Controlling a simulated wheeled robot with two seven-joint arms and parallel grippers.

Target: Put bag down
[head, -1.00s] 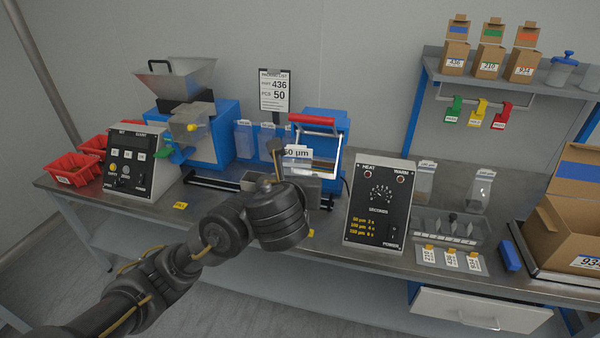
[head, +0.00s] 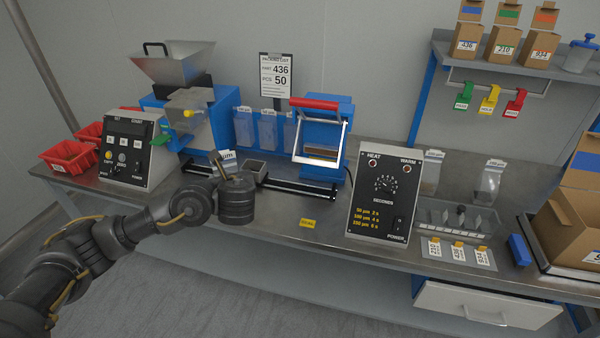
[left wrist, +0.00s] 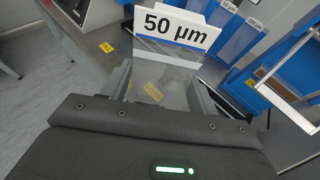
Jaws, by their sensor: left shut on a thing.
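A clear bag with a white header marked "50 µm" (left wrist: 178,28) is held in my left gripper (head: 230,170). In the left wrist view the header stands up beyond the gripper body, and a yellow label on the bench shows through the clear film. In the head view only a small part of the header (head: 228,157) shows behind the gripper; the arm hides the rest of the bag. The gripper is over the bench left of the sealer (head: 321,140). The fingertips are mostly hidden. My right gripper is out of view.
A small grey tray (head: 262,166) and a black rail (head: 298,188) lie just right of the gripper. The dosing panel (head: 127,150) and red bins (head: 66,157) stand left, the heat timer (head: 382,195) right. Bare bench with a yellow label (head: 307,223) lies in front.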

